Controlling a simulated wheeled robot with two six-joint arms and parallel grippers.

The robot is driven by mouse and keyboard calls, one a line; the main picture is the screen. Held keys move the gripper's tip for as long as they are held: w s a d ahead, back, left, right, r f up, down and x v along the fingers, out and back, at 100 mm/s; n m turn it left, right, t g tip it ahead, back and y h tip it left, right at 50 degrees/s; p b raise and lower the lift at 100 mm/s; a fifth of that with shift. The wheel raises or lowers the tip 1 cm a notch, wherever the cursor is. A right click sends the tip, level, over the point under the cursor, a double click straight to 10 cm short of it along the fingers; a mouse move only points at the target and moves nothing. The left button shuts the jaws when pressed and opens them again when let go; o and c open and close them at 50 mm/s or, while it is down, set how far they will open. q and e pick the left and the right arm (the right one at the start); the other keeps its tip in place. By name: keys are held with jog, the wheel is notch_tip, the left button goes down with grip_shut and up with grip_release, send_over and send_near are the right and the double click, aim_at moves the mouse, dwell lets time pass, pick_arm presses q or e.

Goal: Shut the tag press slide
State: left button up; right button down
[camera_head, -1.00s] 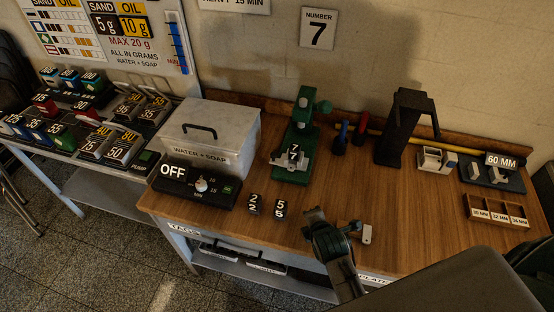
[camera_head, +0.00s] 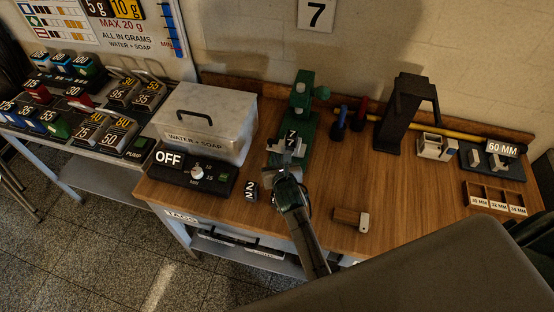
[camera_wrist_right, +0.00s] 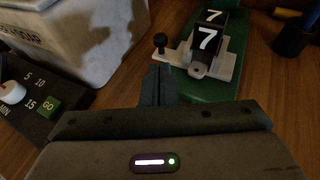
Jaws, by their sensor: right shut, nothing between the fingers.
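The green tag press (camera_head: 302,98) stands at the back middle of the wooden bench. Its light grey slide (camera_head: 289,147) sticks out at the front and carries dark blocks marked 7. In the right wrist view the slide (camera_wrist_right: 222,66) is a grey plate with a black knob (camera_wrist_right: 160,41) at its left. My right gripper (camera_head: 281,162) is just in front of the slide, shut and empty. In the wrist view its fingertips (camera_wrist_right: 158,72) are close to the slide's near left side; I cannot tell if they touch. My left gripper is not in view.
The water and soap box (camera_head: 207,120) stands left of the press, behind the OFF panel (camera_head: 193,174). A number block (camera_head: 251,191) sits left of my arm. Blue and red handled tools (camera_head: 340,120) and a black stand (camera_head: 405,115) are to the right. A wooden piece (camera_head: 346,216) lies front right.

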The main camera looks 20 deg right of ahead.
aim_at(271, 144)
jog(key=x, duration=0.6)
jog(key=shift+w+d+f, duration=0.1)
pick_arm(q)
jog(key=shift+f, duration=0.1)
pick_arm(e)
jog(key=shift+w+f, duration=0.15)
jog(key=shift+w, duration=0.4)
jog(key=shift+w, duration=0.1)
